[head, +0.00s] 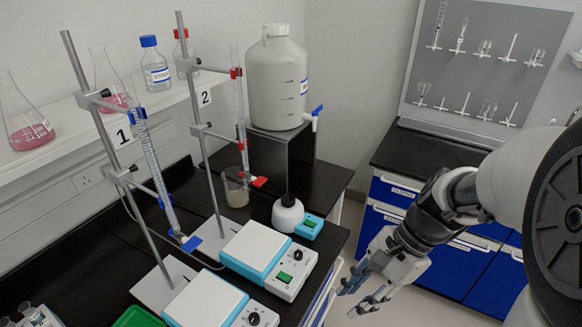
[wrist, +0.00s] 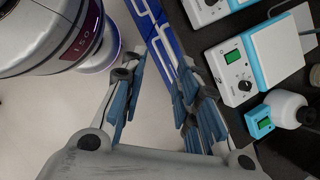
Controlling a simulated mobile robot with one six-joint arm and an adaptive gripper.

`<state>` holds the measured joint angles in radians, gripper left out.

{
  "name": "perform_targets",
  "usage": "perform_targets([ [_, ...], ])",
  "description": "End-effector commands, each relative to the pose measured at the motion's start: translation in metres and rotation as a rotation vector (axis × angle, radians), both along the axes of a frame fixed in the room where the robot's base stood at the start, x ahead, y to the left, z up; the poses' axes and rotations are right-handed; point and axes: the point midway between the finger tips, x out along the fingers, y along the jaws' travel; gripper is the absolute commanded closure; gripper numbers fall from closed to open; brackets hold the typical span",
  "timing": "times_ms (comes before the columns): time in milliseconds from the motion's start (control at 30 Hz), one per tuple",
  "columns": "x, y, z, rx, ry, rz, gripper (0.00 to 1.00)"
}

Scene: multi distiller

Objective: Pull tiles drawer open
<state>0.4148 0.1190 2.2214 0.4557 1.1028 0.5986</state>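No label reading "tiles" can be made out. In the wrist view a blue drawer front (wrist: 160,52) with white bar handles stands past my fingers, under the edge of the black bench. In the head view only a sliver of that front, with a pale handle (head: 322,303), shows at the bench edge. Blue drawers (head: 392,193) with white handles and labels are in the cabinet at the right; the top label seems to read "Gloves" or "Cloths". My gripper (head: 360,290) is open and empty in front of the bench; its spread fingers also show in the wrist view (wrist: 163,95).
Hotplates (head: 268,252) and burette stands crowd the black bench (head: 75,265) above the near drawers. A white bottle (head: 288,215) stands near its edge. A round purple-and-grey object (wrist: 75,35) is left of my fingers in the wrist view. Pale floor is clear below.

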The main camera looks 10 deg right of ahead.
Motion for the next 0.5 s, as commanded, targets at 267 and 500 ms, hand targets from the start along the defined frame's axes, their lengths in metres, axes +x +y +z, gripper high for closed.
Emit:
perform_targets([
  [267, 0.039, -0.042, -0.07, 0.337, 0.436, -0.651, 0.71],
  [500, 0.05, -0.08, -0.147, 0.657, 0.832, -1.161, 0.71],
])
